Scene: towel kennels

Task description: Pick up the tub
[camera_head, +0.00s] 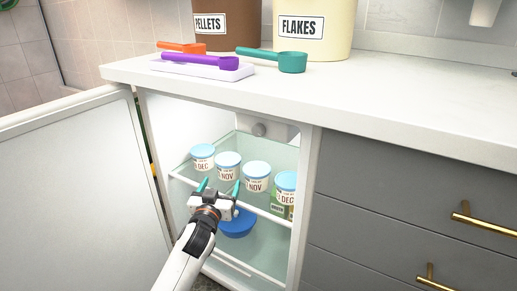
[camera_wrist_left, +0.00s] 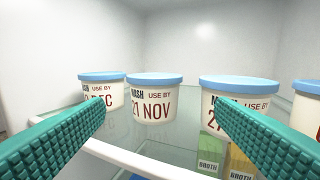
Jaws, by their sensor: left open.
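Several white tubs with pale blue lids stand in a row on the glass shelf of the open fridge. From left to right in the head view are a DEC tub (camera_head: 202,158), a NOV tub (camera_head: 228,167), another NOV tub (camera_head: 257,178) and a DEC tub (camera_head: 286,184). My left gripper (camera_head: 220,186) is open and empty at the shelf's front edge, its teal fingers pointing in. In the left wrist view the tub marked 21 NOV (camera_wrist_left: 152,98) shows between the fingertips, apart from them. The right finger partly covers the tub beside it (camera_wrist_left: 238,90). My right gripper is out of view.
The shelf's white front rail (camera_head: 250,207) runs just by the gripper. A blue bowl (camera_head: 238,224) and broth cartons (camera_wrist_left: 240,162) sit below the shelf. The open fridge door (camera_head: 80,190) stands at left. Scoops (camera_head: 292,62) and food bins lie on the counter (camera_head: 390,95) above.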

